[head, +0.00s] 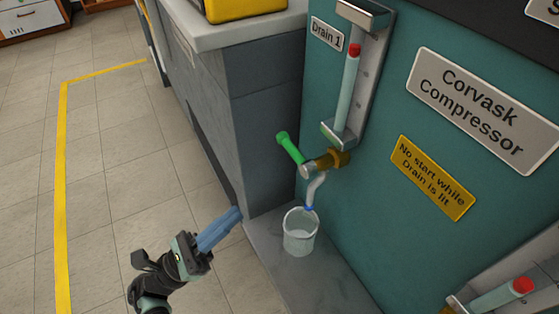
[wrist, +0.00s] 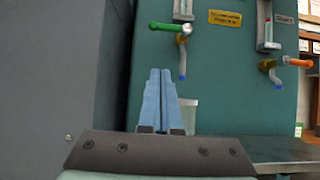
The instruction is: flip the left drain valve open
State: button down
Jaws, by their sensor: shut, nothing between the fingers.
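The left drain valve, labelled Drain 1, has a green lever handle (head: 290,147) on a brass body (head: 327,161) low on the teal compressor panel. The handle points out sideways, to the upper left in the head view. In the wrist view the green handle (wrist: 168,28) lies nearly level, pointing left, above and beyond my fingertips. A grey curved spout (head: 316,188) hangs below the valve over a clear cup (head: 300,235). My gripper (head: 240,212) has its blue fingers together and empty, in front of and below the handle, apart from it. In the wrist view my gripper (wrist: 160,72) covers part of the cup.
A grey cabinet (head: 265,120) stands close on the left of the valve. A second valve with an orange handle (wrist: 294,63) is farther right. A sight tube with a red top (head: 348,90) rises above the left valve. The tiled floor (head: 110,190) at left is clear.

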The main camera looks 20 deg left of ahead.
aim_at(294, 152)
jog(key=shift+w, duration=0.1)
jog(key=s+a+r+b+x, duration=0.1)
jog(key=r+b+x, duration=0.1)
jog(key=x, duration=1)
jog(key=shift+d+r, duration=0.25)
jog(key=shift+r, duration=0.15)
